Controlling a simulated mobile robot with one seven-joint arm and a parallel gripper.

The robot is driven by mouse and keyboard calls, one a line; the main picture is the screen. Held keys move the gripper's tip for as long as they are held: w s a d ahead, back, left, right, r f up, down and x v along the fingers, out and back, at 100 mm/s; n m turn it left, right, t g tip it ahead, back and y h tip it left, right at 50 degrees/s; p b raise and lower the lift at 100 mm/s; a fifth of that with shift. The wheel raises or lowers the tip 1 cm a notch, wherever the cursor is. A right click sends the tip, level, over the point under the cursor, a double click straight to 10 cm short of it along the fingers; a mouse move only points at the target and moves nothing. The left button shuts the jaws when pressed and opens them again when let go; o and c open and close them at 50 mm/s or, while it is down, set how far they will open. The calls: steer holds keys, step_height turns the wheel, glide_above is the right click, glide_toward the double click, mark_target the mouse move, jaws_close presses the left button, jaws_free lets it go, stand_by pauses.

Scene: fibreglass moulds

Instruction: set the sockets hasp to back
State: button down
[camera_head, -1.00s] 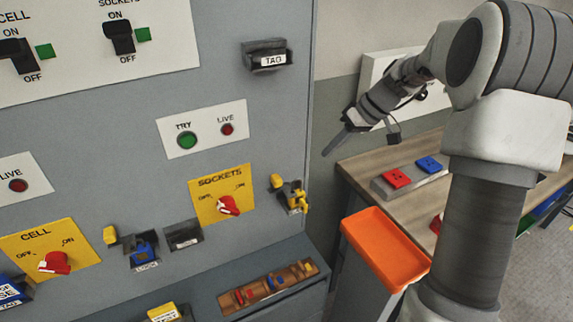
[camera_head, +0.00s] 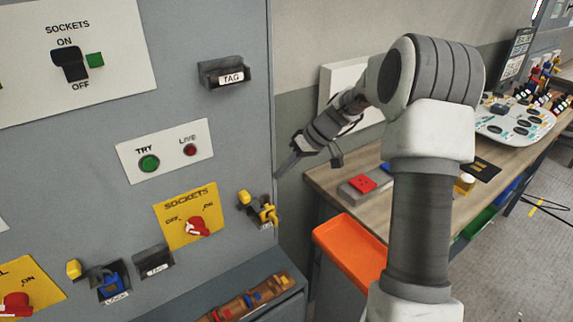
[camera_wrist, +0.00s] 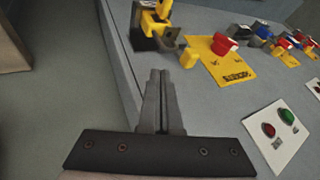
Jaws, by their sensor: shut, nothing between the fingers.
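The sockets hasp (camera_head: 263,210) is a yellow piece on a dark mount near the cabinet's right edge, right of the yellow SOCKETS plate (camera_head: 178,212) with its red knob (camera_head: 196,227). A small yellow knob (camera_head: 244,197) sits at the hasp's upper left. The hasp also shows at the top of the wrist view (camera_wrist: 152,28), with the red knob (camera_wrist: 222,45) to its right. My gripper (camera_head: 281,174) is shut and empty, above and slightly right of the hasp, apart from it. In the wrist view its fingers (camera_wrist: 160,76) point toward the hasp.
The grey cabinet (camera_head: 240,130) has a TAG holder (camera_head: 222,74) and a TRY/LIVE plate (camera_head: 165,150) above. An orange tray (camera_head: 350,250) and a wooden bench (camera_head: 325,181) stand right. A holder with padlock (camera_head: 110,281) is lower left.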

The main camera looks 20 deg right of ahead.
mark_target(243, 197)
steer(key=x, duration=0.5)
steer(key=shift+a+f+p, duration=0.1)
steer(key=shift+a+p, duration=0.2)
steer(key=shift+s+a, duration=0.2)
steer(key=shift+a, duration=0.35)
steer(key=shift+s+a, duration=0.25)
steer(key=shift+a, duration=0.3)
steer(key=shift+s+a+p, duration=0.15)
steer(key=shift+a+p, duration=0.2)
steer(key=shift+a, duration=0.2)
steer(key=shift+a, duration=0.1)
steer(key=shift+s+a+f+b, duration=0.1)
steer(key=shift+a+b, duration=0.2)
steer(key=shift+b, duration=0.25)
steer(key=a+b, duration=0.1)
steer(key=s+a+b, duration=0.1)
steer(key=a, duration=0.1)
steer(key=shift+s+a+b, duration=0.1)
steer(key=shift+a+b, duration=0.05)
steer(key=shift+b, duration=0.2)
steer(key=shift+s+a, duration=0.2)
steer(key=shift+a, duration=0.45)
